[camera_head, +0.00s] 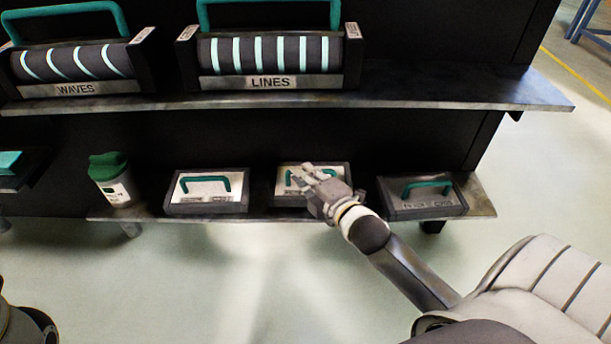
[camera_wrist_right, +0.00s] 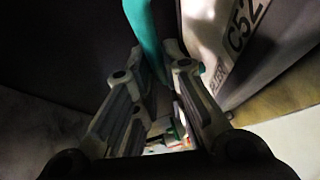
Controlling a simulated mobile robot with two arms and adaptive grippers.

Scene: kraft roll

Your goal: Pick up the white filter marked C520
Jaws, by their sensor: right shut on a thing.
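The white filter (camera_head: 284,190) lies on the lower shelf, a dark block with a white face and a green handle. In the right wrist view its white face (camera_wrist_right: 215,40) carries the print "C52", cut off by the frame edge. My right gripper (camera_head: 308,174) is over this filter and hides part of its face and handle. In the right wrist view the fingers (camera_wrist_right: 162,68) are shut on the green handle (camera_wrist_right: 143,30). The filter appears to rest on the shelf. My left gripper is not in view.
A similar white-faced filter (camera_head: 190,190) lies to the left and a dark-faced one (camera_head: 430,201) to the right. A green-capped bottle (camera_head: 118,190) stands further left. The upper shelf (camera_head: 430,90) overhangs, holding rollers marked WAVES (camera_head: 75,64) and LINES (camera_head: 270,54).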

